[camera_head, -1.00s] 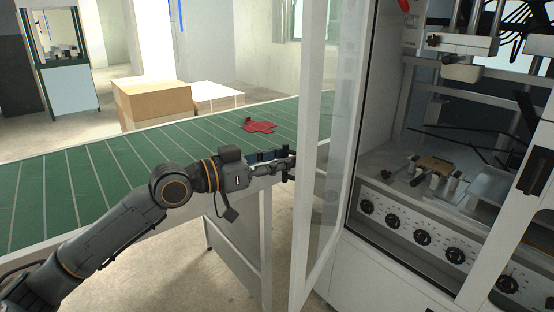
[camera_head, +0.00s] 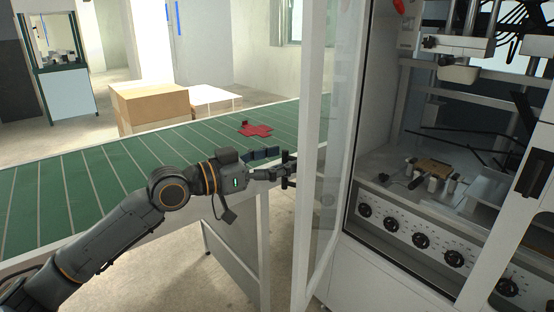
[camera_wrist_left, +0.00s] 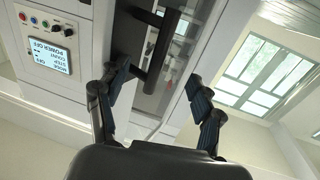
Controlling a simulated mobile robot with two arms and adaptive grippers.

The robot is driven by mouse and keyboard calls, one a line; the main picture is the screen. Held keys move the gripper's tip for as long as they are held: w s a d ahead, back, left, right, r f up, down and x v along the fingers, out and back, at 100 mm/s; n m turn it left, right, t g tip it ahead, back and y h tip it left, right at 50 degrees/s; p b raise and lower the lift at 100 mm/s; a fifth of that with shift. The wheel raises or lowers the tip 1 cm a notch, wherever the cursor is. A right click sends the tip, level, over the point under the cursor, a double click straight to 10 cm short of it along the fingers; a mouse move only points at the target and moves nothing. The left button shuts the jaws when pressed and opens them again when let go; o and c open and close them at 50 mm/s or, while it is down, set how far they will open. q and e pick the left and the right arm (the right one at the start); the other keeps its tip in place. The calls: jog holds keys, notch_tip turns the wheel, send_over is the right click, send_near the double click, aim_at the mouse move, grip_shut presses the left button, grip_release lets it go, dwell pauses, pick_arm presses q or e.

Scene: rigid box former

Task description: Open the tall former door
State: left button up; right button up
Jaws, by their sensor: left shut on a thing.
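The tall former door (camera_head: 312,150) is a white-framed clear panel. It stands swung out from the machine, with its near edge toward the conveyor. My left gripper (camera_head: 285,170) reaches in from the left to the door's outer side and is shut on the dark door handle. In the left wrist view the black handle (camera_wrist_left: 157,48) shows beyond and between the two fingers (camera_wrist_left: 158,90); the exact contact is hard to see. My right gripper is not in view.
The box former (camera_head: 410,225) stands at the right, with a row of black dials and open machinery inside. A green conveyor (camera_head: 90,175) runs behind my left arm and carries a red flat piece (camera_head: 255,130). Cardboard boxes (camera_head: 150,107) stand behind it. A control screen (camera_wrist_left: 48,55) shows in the wrist view.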

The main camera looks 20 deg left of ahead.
pick_arm(q)
jog(key=shift+a+r, duration=0.3)
jog(key=shift+c, duration=0.4)
jog(key=shift+a, duration=0.1)
jog(key=shift+s+a+f, duration=0.25)
jog(key=shift+s+a, duration=0.2)
jog(key=shift+s, duration=0.1)
jog(key=shift+s+a+f, duration=0.25)
jog(key=shift+s+a, duration=0.2)
jog(key=shift+s, duration=0.05)
jog(key=shift+c, duration=0.2)
jog(key=v, duration=0.9)
jog(key=shift+s+d, duration=0.3)
jog(key=shift+d, duration=0.05)
jog(key=shift+r, duration=0.15)
jog(key=shift+c, duration=0.4)
